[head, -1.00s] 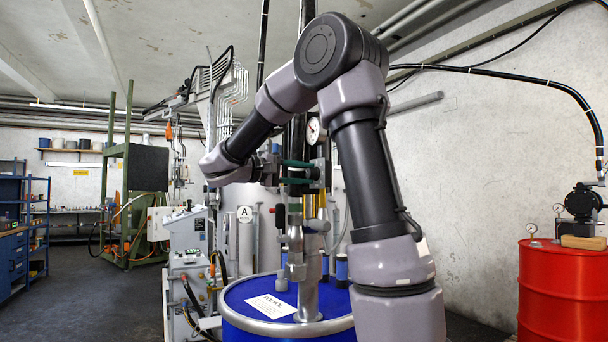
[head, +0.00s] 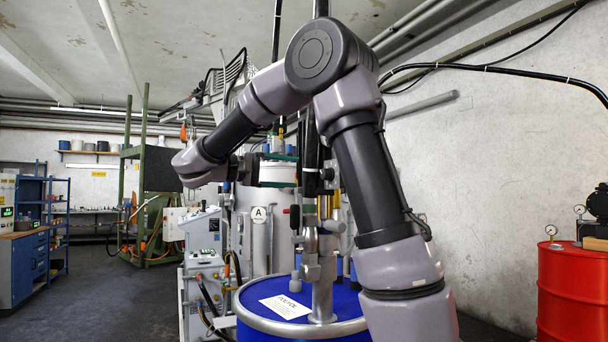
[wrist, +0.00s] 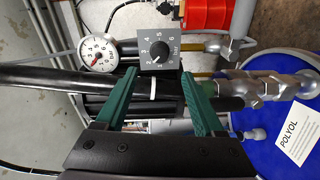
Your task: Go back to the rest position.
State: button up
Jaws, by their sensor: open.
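My gripper (wrist: 155,105) shows in the wrist view with its two green fingers apart and nothing held between them. In the head view my gripper (head: 285,172) is small, at the end of my bent arm, above and behind the blue drum. The blue drum (head: 262,330) with a white POLYOL label stands at the bottom centre; it also shows at the right in the wrist view (wrist: 262,90). A metal fitting (head: 318,245) rises from its lid.
A red drum (head: 570,295) with a gauge stands at the right. A grey tank marked A (head: 258,235) and a control cabinet (head: 203,262) stand behind and left of the blue drum. A round gauge (wrist: 98,53) is near the fingers. Open floor (head: 110,300) lies at the left.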

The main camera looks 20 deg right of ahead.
jog(key=shift+a, duration=0.8)
jog(key=s+d+f+n+y, duration=0.1)
jog(key=s+d+f+y, duration=0.4)
jog(key=s, duration=0.2)
jog(key=s+d+f+y, duration=0.4)
jog(key=s+f+y, duration=0.1)
jog(key=s+f, duration=0.15)
jog(key=s+a+f+m+t+y, duration=0.3)
jog(key=s+a+m+t+y, duration=0.1)
jog(key=a+y, duration=0.5)
jog(key=shift+s+a+f+m+t+y, duration=0.35)
jog(key=shift+s+a+t, duration=0.35)
jog(key=shift+s+t, duration=0.25)
